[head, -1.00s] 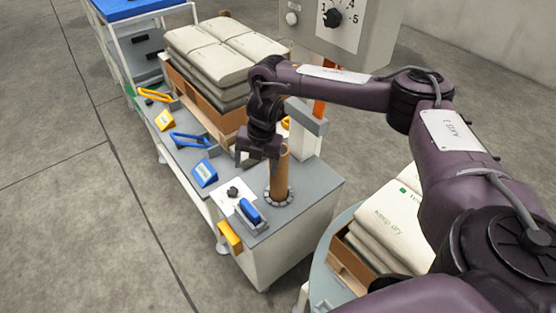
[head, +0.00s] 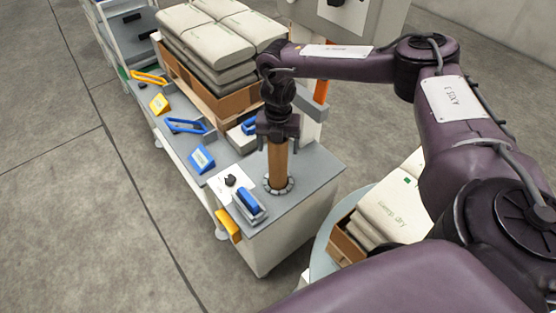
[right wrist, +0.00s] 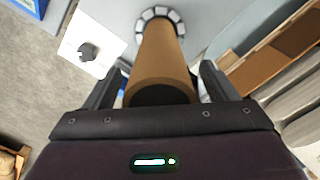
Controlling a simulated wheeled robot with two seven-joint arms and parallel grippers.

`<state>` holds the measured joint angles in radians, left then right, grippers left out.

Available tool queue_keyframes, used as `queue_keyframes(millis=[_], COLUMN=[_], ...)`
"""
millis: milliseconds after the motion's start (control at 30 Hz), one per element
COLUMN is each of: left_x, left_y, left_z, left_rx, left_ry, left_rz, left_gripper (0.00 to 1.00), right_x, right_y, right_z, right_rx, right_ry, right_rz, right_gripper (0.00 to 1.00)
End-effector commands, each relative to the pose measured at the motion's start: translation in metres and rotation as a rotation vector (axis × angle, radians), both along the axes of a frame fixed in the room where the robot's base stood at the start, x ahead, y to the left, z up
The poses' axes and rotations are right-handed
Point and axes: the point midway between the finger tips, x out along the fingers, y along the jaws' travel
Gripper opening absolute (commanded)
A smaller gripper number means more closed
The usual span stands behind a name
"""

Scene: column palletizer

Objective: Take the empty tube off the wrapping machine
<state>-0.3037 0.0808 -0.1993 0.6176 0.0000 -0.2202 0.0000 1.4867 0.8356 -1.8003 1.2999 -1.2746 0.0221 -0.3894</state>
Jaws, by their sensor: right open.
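The empty brown tube (head: 277,163) stands upright in a ring of grey blocks (head: 278,186) on the grey-topped machine (head: 305,180). My right gripper (head: 277,138) is open at the tube's upper end, with its fingers on either side of it. In the right wrist view the tube (right wrist: 162,55) runs up between the two open fingers (right wrist: 160,90), with its dark open end towards the palm. Gaps show beside the tube, so it is not gripped. My left gripper is not in view.
A blue-handled tool (head: 249,202) and a white plate with a black knob (head: 231,182) lie left of the tube. Stacked sacks (head: 222,45) stand behind. More sacks (head: 390,210) sit on a round platform at right. A control box (head: 350,14) stands at the back.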

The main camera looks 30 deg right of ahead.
Motion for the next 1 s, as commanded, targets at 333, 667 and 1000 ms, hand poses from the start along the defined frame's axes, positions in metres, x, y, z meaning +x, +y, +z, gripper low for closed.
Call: queue_keyframes(millis=[333,667,1000], left_x=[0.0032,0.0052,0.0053], left_y=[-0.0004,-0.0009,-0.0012], left_z=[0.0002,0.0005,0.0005], left_rx=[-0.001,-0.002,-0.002], left_ry=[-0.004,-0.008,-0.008], left_rz=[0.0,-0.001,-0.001], left_gripper=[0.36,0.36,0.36], right_x=[-0.0001,0.0001,0.0002], right_y=[0.0002,0.0001,0.0001], right_z=[-0.0001,0.0003,0.006], right_rx=[0.0,0.0,0.001], right_ry=[0.0,0.0,-0.001], right_rz=[0.0,0.0,-0.001], right_gripper=[0.58,0.18,0.18])
